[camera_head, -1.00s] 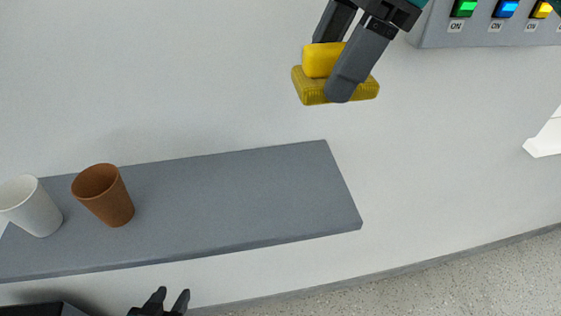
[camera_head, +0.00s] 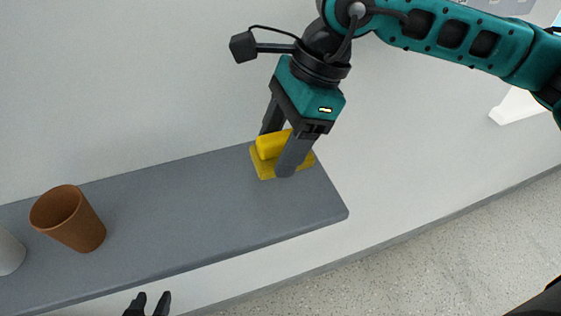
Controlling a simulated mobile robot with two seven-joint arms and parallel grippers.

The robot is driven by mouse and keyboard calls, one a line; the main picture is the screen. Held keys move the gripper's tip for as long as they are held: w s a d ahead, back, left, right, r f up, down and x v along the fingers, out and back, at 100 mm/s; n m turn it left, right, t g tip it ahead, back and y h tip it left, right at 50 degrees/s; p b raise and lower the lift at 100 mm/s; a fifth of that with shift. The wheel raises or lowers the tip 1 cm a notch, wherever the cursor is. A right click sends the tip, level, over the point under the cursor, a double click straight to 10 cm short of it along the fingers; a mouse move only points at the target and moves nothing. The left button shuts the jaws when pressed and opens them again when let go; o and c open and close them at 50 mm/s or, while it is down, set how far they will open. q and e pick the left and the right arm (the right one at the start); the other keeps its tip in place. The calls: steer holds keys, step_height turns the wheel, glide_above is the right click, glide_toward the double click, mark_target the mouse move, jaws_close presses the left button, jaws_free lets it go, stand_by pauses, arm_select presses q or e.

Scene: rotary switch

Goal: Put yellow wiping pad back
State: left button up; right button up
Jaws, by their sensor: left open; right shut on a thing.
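The yellow wiping pad (camera_head: 264,163) has a bright yellow grip block on a flat, darker yellow base. It is at the right end of the grey shelf (camera_head: 190,205), at or just over its surface; I cannot tell if it touches. My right gripper (camera_head: 279,152) is shut on the pad's grip block, one finger on each side, and hides part of the pad. My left gripper (camera_head: 148,303) is open and empty at the bottom edge, in front of the shelf, with only its fingertips in view.
A brown cup (camera_head: 70,220) stands on the shelf's left part. A white cup (camera_head: 9,252) is cut off at the left edge. The middle of the shelf is clear. A white bracket (camera_head: 518,106) is on the wall at right.

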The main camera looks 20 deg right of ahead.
mark_target(280, 182)
steer(key=shift+f, duration=2.7)
steer(key=o, duration=0.9)
steer(key=shift+r, duration=0.1)
steer(key=v, duration=1.2)
steer(key=shift+r, duration=0.2)
